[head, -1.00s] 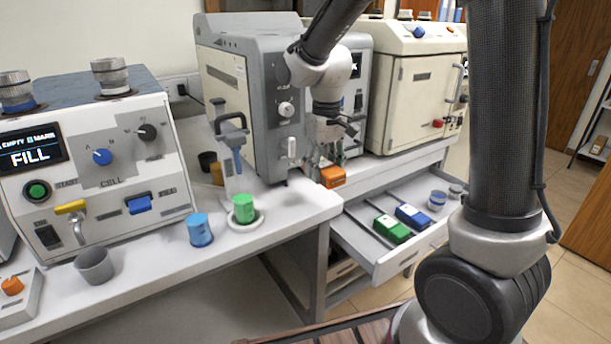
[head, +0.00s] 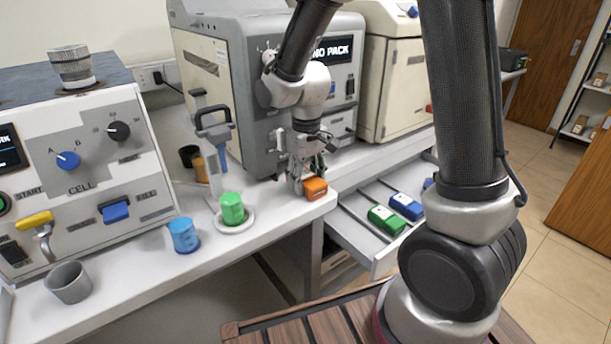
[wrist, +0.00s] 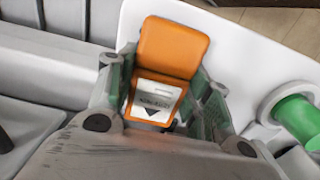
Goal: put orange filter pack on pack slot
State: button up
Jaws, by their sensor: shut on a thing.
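The orange filter pack (head: 316,188) is at the front right corner of the white bench, in front of the grey machine. My gripper (head: 303,176) is shut on it. In the wrist view the pack (wrist: 172,46), with a white label, sits between my green-padded fingers (wrist: 160,100). I cannot tell whether the pack touches the bench. The grey machine's display (head: 333,50) reads "NO PACK". I cannot make out the pack slot; my arm covers part of the machine's front.
An open drawer (head: 362,250) at the right holds a green pack (head: 385,220) and a blue pack (head: 406,206). A green cup (head: 232,208), a blue cup (head: 184,235) and a grey cup (head: 69,282) stand on the bench to the left. A cream machine (head: 395,85) stands behind.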

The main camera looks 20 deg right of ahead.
aim_at(307, 177)
jog(key=shift+s+r, duration=0.1)
jog(key=o, duration=1.1)
notch_tip(307, 177, up, 11)
jog(key=s+d+r+m+t, duration=0.1)
jog(key=s+d+r+t, duration=0.1)
jog(key=s+d+r, duration=0.2)
jog(key=s+d+r+m+t, duration=0.2)
jog(key=s+d+r, duration=0.1)
jog(key=s+d, duration=0.8)
jog(key=s, duration=0.4)
jog(key=shift+r+m, duration=0.3)
jog(key=shift+r, duration=0.05)
